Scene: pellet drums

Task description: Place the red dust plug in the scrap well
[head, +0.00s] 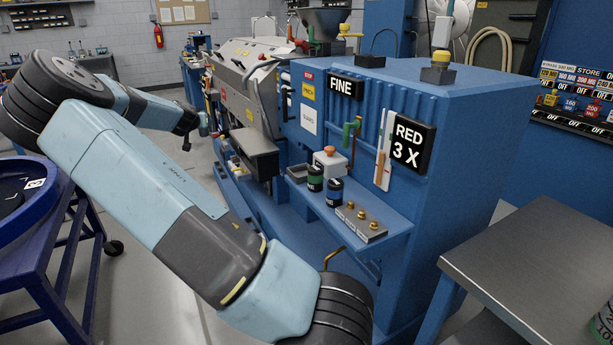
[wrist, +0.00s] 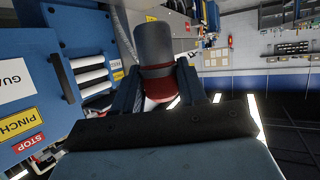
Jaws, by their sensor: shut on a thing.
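My gripper (wrist: 157,88) is shut on a dark grey cylinder with a red band (wrist: 156,72), which looks like the red dust plug. The cylinder stands out beyond the two black fingers, and part of its red end is hidden between them. In the head view my gripper (head: 196,138) is at the far end of my arm, left of the blue machine, small and hard to make out.
The shelf also holds a green-banded cylinder (head: 315,178), a blue-banded cylinder (head: 334,192), a white box with an orange knob (head: 330,160) and a grey block with brass knobs (head: 361,222). A metal table (head: 545,265) stands at right, a blue drum stand (head: 50,265) at left.

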